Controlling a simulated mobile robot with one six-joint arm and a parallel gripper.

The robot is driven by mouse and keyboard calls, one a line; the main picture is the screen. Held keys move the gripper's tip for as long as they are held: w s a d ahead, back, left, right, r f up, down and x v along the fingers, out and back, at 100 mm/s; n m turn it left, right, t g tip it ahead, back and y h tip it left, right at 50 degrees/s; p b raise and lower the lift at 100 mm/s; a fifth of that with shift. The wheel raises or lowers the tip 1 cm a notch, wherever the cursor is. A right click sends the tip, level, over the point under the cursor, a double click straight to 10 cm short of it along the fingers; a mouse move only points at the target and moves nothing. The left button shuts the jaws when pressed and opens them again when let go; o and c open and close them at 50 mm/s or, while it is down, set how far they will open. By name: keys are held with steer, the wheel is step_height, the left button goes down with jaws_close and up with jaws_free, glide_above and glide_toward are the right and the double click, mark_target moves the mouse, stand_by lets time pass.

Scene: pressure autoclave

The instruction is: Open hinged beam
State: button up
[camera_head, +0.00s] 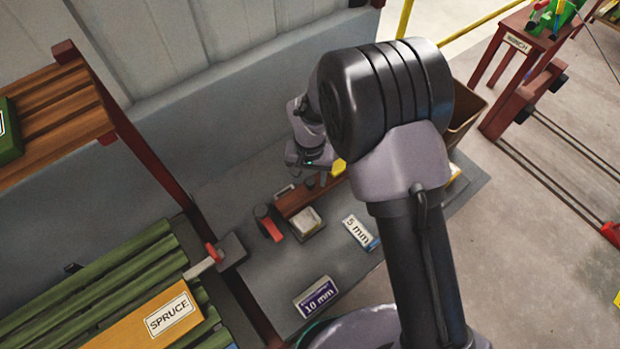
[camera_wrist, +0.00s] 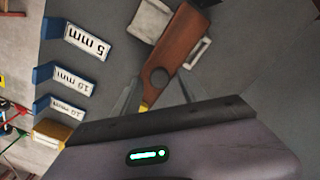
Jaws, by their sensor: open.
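The hinged beam looks to be the brown wooden bar (camera_head: 293,201) lying on the grey bench top beside the wall. It has a pale loop handle (camera_head: 284,190) on one side, and the handle also shows in the wrist view (camera_wrist: 198,52). In the wrist view the bar (camera_wrist: 182,38) runs up from between my fingers, with a dark round spot (camera_wrist: 158,77) on its face. My gripper (camera_wrist: 156,92) is open, with its fingers spread over the bar's near end and a bit of yellow there. Contact cannot be told. In the head view my arm hides part of the bench and bar.
A pale block (camera_head: 307,221) and a red-and-black item (camera_head: 269,224) sit beside the bar. A 5 mm sign (camera_head: 361,232) and a 10 mm sign (camera_head: 317,297) stand on the bench. A spruce rack (camera_head: 150,318) is at lower left.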

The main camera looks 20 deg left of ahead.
steer(key=shift+f, duration=0.25)
steer(key=shift+c, duration=0.2)
jaws_close()
steer(key=shift+r, duration=0.1)
stand_by(1.0)
